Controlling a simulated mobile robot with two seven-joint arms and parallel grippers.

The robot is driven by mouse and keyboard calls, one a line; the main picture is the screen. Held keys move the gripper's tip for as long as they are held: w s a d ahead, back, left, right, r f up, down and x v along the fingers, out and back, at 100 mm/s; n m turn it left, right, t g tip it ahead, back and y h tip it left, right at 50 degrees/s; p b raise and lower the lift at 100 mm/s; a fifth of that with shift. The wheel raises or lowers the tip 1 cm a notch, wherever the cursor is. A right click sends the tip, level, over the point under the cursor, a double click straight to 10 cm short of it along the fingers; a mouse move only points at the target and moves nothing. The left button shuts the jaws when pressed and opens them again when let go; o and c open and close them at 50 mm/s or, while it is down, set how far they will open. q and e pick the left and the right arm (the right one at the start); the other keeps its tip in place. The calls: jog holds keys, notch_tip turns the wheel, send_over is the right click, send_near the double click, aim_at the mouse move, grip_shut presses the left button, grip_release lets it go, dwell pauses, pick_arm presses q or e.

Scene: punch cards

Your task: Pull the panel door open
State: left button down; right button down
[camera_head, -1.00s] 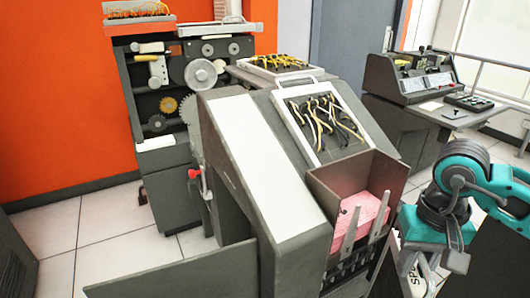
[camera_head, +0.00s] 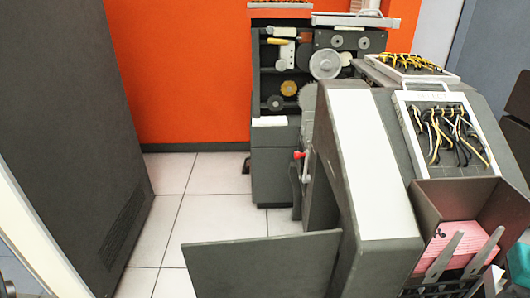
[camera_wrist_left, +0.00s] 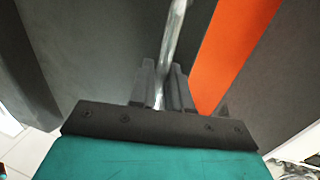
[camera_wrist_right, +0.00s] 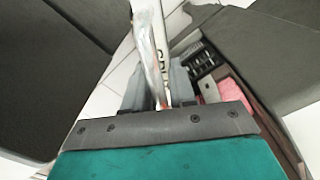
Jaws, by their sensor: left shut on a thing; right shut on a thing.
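A flat dark grey panel (camera_head: 262,265), which looks like the panel door, stands out to the left from the low left side of the sloped grey machine (camera_head: 375,165). My left gripper (camera_wrist_left: 160,85) is shut on a thin silver bar (camera_wrist_left: 176,38), with dark grey surfaces and an orange strip beyond it. My right gripper (camera_wrist_right: 158,88) is shut on a pale metal strip (camera_wrist_right: 149,45); the machine's pink card stack (camera_wrist_right: 230,95) shows to its right.
A tall dark cabinet (camera_head: 70,130) fills the left side. A shelf unit with wheels and gears (camera_head: 275,140) stands against the orange wall (camera_head: 180,70). Bare white floor tiles (camera_head: 200,210) lie between cabinet and machine. A red-tipped lever (camera_head: 299,156) sticks out of the machine's left side.

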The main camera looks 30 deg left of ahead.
pick_arm(q)
jog(key=shift+s+d, duration=0.1)
jog(key=shift+d, duration=0.2)
pick_arm(e)
jog(key=shift+r, duration=0.2)
pick_arm(q)
jog(key=c, duration=1.5)
grip_release()
jog(key=shift+o, duration=0.9)
jog(key=shift+s, duration=0.1)
pick_arm(e)
jog(key=shift+d, duration=0.1)
pick_arm(q)
jog(key=shift+a, duration=0.1)
pick_arm(e)
jog(key=shift+s, duration=0.1)
